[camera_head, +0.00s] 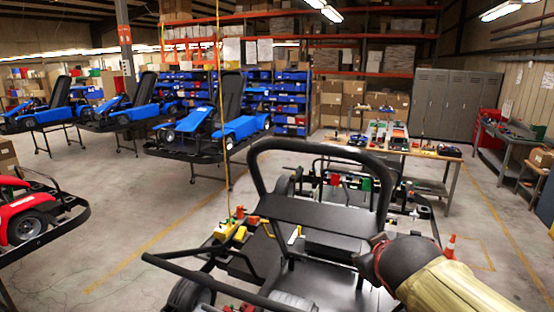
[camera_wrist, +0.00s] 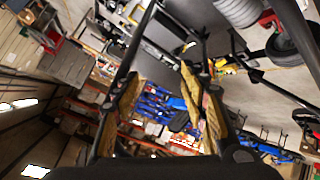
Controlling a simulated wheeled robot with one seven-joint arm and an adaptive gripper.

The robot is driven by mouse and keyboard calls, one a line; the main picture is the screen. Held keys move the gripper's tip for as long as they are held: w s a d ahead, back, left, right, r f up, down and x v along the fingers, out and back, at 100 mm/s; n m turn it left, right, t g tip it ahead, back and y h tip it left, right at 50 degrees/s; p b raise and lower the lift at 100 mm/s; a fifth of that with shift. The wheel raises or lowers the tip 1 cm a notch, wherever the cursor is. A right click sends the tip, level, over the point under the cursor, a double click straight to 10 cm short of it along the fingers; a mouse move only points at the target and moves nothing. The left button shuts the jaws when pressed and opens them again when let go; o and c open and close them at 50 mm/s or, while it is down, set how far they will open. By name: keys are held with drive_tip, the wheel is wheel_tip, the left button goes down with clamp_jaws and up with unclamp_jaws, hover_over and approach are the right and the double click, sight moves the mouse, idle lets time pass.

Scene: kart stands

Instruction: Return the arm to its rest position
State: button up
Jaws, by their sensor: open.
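My gripper (camera_wrist: 162,82) shows in the wrist view with its two fingers spread apart and tan, worn-looking pads facing each other. Nothing is held between them. The wrist view is strongly tilted, with shelves and blue bins visible between and beyond the fingers. In the head view my arm (camera_head: 435,278) reaches in from the lower right, over the right side of a black kart frame (camera_head: 318,216). The gripper's fingers cannot be made out there. Whether the arm touches the frame cannot be told.
The frame's tall black hoop (camera_head: 262,146) stands close to my arm. A workbench (camera_head: 400,147) with parts is behind it. Blue karts (camera_head: 215,128) sit on stands at left, a red kart (camera_head: 25,222) at the left edge. An orange cone (camera_head: 449,246) stands right. Open floor (camera_head: 110,220) lies left.

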drive_tip(key=s+a+f+m+g+y, duration=0.1)
drive_tip(key=s+f+g, duration=0.1)
drive_tip(key=s+f, duration=0.35)
drive_tip(key=s+a+f+m+g+y+b, duration=0.1)
drive_tip(key=s+f+m, duration=0.15)
drive_tip(key=s, duration=0.65)
drive_tip(key=s+a+f+g, duration=0.1)
drive_tip(key=s+f+g, duration=0.1)
drive_tip(key=s+f, duration=0.45)
wheel_tip(320, 180, down, 24)
drive_tip(key=s+b, duration=0.1)
drive_tip(key=b, duration=2.5)
drive_tip(key=shift+d, duration=0.15)
drive_tip(key=shift+f, duration=0.1)
drive_tip(key=shift+c, duration=0.3)
